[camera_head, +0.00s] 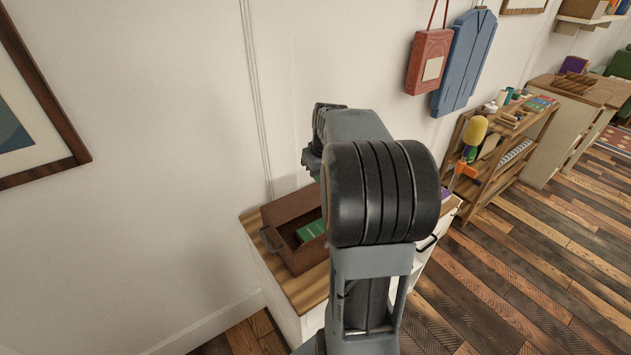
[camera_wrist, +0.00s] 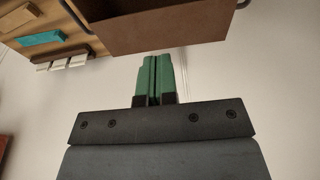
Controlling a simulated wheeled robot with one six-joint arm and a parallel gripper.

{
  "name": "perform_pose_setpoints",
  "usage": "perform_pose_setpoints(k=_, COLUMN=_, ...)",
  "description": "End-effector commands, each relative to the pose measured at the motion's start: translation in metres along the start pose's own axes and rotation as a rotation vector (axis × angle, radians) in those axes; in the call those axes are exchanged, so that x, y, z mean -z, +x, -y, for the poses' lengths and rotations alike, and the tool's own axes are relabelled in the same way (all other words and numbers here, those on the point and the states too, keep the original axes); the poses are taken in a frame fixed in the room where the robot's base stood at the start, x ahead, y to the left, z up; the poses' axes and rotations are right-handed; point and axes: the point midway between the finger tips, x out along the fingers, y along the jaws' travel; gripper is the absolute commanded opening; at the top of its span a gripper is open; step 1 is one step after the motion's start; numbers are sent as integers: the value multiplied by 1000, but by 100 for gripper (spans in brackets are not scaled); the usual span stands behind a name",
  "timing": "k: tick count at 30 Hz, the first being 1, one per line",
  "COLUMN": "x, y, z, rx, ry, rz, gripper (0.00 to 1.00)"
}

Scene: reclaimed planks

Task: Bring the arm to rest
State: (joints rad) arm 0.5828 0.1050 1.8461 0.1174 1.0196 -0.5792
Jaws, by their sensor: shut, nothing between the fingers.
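My arm stands folded up in the middle of the head view, in front of the wall and above a white cabinet with a wooden top (camera_head: 310,291). My gripper (camera_wrist: 154,72) shows in the wrist view with its two green fingers together and nothing between them. In the head view the wrist end shows at the upper left of the arm, but the fingertips cannot be made out there. A brown open box (camera_head: 272,240) stands on the cabinet below the arm, and it also shows at the top of the wrist view (camera_wrist: 160,32), apart from the fingers.
A green item (camera_head: 310,230) lies in the box. The wrist view shows a teal block (camera_wrist: 41,38) and white pieces (camera_wrist: 62,63) on wood. A shelf (camera_head: 500,165) stands at the right. The plank floor (camera_head: 520,280) at right is clear.

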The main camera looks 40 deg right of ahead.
Motion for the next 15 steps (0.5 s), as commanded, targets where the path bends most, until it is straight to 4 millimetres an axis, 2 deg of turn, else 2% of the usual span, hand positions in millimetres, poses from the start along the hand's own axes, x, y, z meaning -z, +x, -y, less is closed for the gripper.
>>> perform_pose_setpoints(k=8, x=-2, y=-9, z=0, rx=0, ry=2, rz=0, gripper=0)
perform_pose_setpoints(k=12, x=-2, y=-8, z=-1, rx=-6, ry=72, rz=-3, gripper=0)
perform_pose_setpoints(k=15, x=-23, y=8, z=7, rx=-7, ry=192, rz=35, gripper=0)
